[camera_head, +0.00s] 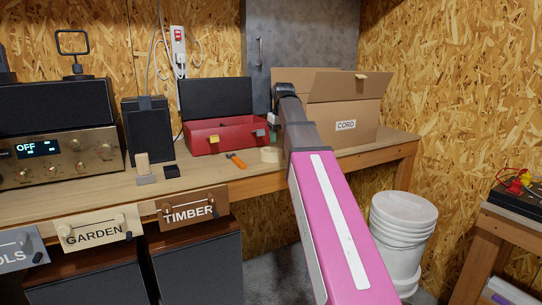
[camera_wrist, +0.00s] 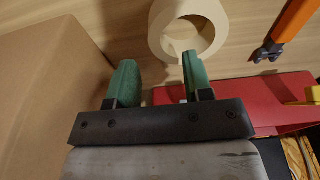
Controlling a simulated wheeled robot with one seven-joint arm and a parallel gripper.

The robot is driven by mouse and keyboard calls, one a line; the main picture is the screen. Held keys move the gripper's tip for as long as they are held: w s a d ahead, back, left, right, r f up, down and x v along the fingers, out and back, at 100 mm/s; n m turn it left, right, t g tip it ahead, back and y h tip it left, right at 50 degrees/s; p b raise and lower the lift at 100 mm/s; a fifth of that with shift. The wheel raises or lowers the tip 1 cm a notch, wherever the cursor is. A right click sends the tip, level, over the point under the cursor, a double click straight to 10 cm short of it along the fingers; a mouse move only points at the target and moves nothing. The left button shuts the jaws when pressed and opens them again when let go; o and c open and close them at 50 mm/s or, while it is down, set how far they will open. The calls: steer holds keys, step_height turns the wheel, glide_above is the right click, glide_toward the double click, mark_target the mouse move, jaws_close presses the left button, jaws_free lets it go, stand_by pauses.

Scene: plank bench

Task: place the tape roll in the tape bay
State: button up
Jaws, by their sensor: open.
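The tape roll (camera_wrist: 156,30) is a cream ring lying flat on the bench at the top of the wrist view. My gripper (camera_wrist: 158,66) is open and empty, with two green fingers. The right fingertip overlaps the roll's lower edge in the picture; I cannot tell whether they touch. The left finger is left of the roll. No bay marked for tape is readable. The open red box (camera_head: 217,145) has a dark raised lid; its inside is mostly hidden.
A cardboard box marked CORD (camera_head: 357,115) stands right of my arm, close to the left finger in the wrist view. An orange-handled tool (camera_head: 236,160) lies in front of the red box.

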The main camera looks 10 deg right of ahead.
mark_target(278, 149)
steer(key=shift+w+a+f, duration=0.1)
steer(key=shift+w+f, duration=0.05)
steer(key=shift+f, duration=0.85)
steer(key=shift+w+f, duration=0.2)
steer(key=shift+f, duration=0.85)
steer(key=shift+w+a+f, duration=0.1)
steer(key=shift+w+f, duration=0.05)
steer(key=shift+f, duration=0.85)
jaws_close()
